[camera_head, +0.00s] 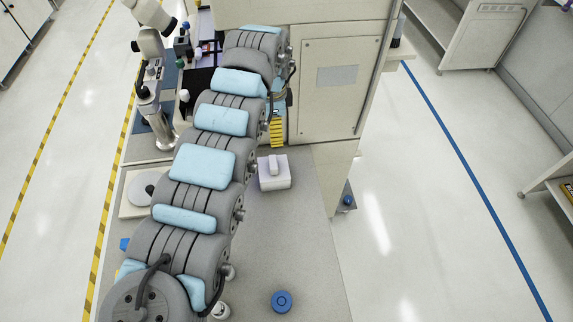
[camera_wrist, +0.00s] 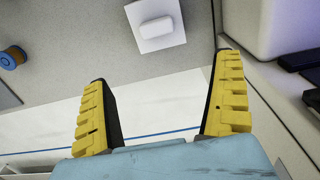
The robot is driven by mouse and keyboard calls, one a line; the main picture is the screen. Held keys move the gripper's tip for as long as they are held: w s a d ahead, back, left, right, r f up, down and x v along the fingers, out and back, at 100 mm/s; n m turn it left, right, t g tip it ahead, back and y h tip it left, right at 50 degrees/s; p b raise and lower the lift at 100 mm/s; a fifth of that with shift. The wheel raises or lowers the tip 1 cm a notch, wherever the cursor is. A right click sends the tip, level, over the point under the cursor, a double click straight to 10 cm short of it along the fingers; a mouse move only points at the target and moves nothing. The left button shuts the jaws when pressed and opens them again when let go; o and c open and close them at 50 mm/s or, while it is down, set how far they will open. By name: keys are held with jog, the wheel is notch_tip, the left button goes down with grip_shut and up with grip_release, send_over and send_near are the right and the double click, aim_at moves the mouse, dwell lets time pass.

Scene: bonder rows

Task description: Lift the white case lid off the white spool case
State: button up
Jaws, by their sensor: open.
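The white spool case (camera_head: 275,183) stands on the grey table, near the foot of the cream machine cabinet. The white case lid (camera_head: 273,163) appears to sit on top of it, with a raised bar in its middle. In the wrist view the lid (camera_wrist: 157,26) shows as a pale square at the top of the picture, and the case below it is hardly distinguishable. My gripper (camera_wrist: 164,70) is open and empty, with yellow ribbed fingers apart. In the head view my gripper (camera_head: 276,130) is behind the case, apart from it, and partly hidden by my arm.
A blue spool (camera_head: 282,301) lies on the table towards the front; it shows at the left in the wrist view (camera_wrist: 13,57). The cream cabinet (camera_head: 330,85) rises close behind the case. A microscope (camera_head: 152,85) stands left of my arm. The table right of the case is clear.

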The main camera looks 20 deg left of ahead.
aim_at(273, 162)
notch_tip(273, 162, down, 12)
jog(key=shift+s+a+r, duration=0.1)
jog(key=shift+a+r, duration=0.05)
jog(key=shift+r, duration=0.1)
jog(key=shift+s+a+f, duration=0.1)
jog(key=shift+s+f, duration=0.05)
jog(key=shift+f, duration=1.15)
jog(key=shift+s+a+f, duration=0.1)
jog(key=shift+s+f, duration=0.05)
jog(key=shift+f, duration=1.15)
jog(key=shift+c, duration=0.2)
jog(key=c, duration=1.3)
